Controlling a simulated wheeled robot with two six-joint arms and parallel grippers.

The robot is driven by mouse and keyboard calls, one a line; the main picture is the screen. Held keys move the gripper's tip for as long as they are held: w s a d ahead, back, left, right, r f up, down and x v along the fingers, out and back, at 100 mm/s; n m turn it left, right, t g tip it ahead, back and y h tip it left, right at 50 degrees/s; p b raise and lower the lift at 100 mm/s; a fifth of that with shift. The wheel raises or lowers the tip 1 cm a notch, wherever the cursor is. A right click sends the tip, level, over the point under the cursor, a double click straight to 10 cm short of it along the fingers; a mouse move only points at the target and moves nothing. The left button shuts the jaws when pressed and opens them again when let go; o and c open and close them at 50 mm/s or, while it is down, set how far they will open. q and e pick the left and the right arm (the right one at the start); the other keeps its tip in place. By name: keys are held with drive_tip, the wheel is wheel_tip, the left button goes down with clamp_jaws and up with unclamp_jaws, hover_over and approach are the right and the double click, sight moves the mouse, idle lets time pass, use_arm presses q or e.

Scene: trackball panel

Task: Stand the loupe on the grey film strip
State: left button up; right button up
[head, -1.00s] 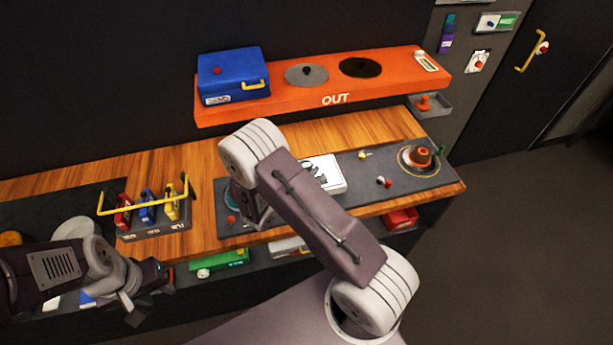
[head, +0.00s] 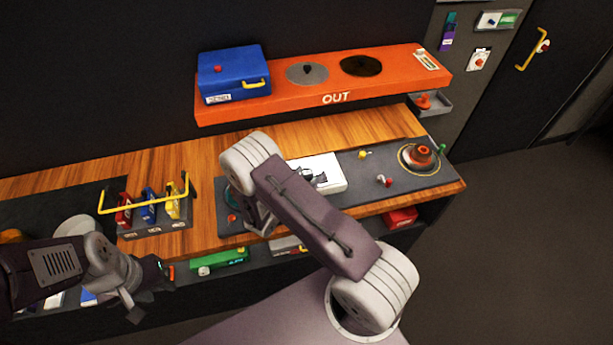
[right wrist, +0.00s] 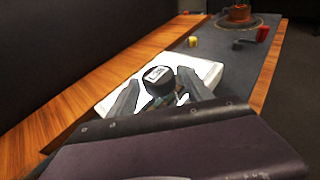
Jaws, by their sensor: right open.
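The white light panel (head: 330,168) is set in the dark desk panel and is partly covered by my right arm. In the right wrist view, the loupe, a short dark cylinder with a pale label on top (right wrist: 160,81), is over the white panel (right wrist: 207,72). My right gripper (right wrist: 158,86) is open, with one grey finger on either side of the loupe; whether they touch it I cannot tell. I cannot make out the grey film strip. My left gripper (head: 140,292) is low at the front left, away from the panel; its jaws are unclear.
A trackball (head: 420,157) and small knobs (head: 384,181) are on the desk panel to the right. An orange shelf (head: 300,107) with a blue box (head: 232,75) runs behind. The wooden strip between is bare.

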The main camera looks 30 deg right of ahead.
drive_tip(key=shift+r, duration=0.2)
drive_tip(key=shift+s+a, duration=0.1)
drive_tip(key=shift+a, duration=0.2)
drive_tip(key=b+v, duration=0.2)
drive_tip(key=v, duration=0.9)
drive_tip(key=shift+s+r, duration=0.2)
